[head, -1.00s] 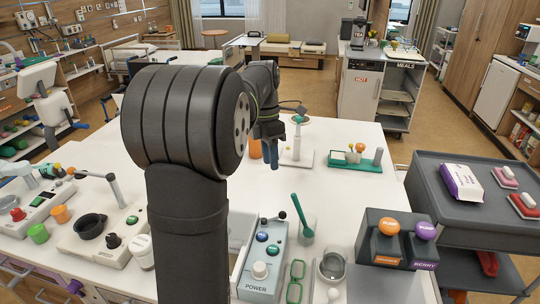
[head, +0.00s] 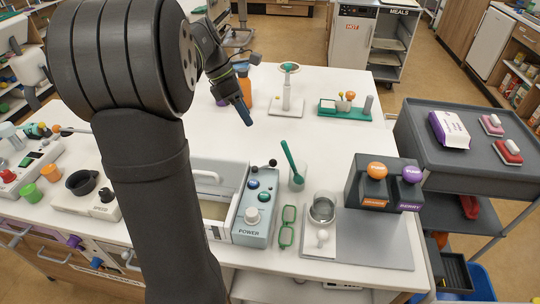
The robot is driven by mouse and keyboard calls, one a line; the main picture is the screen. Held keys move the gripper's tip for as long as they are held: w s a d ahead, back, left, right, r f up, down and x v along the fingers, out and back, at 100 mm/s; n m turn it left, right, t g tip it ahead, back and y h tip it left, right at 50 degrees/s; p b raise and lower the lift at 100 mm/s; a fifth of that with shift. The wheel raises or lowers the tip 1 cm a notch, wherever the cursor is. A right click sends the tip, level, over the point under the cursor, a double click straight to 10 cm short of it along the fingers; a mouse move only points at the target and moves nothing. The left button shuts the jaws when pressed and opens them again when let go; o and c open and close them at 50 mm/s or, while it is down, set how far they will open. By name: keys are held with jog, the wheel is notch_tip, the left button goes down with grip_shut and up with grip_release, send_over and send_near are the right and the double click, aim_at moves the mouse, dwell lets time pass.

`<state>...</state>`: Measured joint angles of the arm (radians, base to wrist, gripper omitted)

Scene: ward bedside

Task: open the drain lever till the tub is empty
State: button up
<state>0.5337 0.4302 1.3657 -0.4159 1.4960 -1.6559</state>
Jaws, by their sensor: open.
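A white open tub (head: 222,169) stands left of the control box. It has a grey arched handle, and a pale tan surface shows inside; my arm hides its left part. I cannot tell whether that is liquid or the floor of the tub. A short lever with black knobs (head: 264,164) sits at the back of the blue-grey control box (head: 254,236) marked POWER. I cannot tell whether this is the drain lever.
A green spoon stands in a clear cup (head: 297,180). A white stand (head: 287,103) and a green tray (head: 340,112) stand behind. The table centre is clear.

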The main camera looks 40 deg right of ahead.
jog(key=x, duration=1.6)
jog(key=shift+s+d+f, duration=0.1)
jog(key=shift+d+f, duration=0.05)
jog(key=shift+f, duration=0.15)
grip_shut()
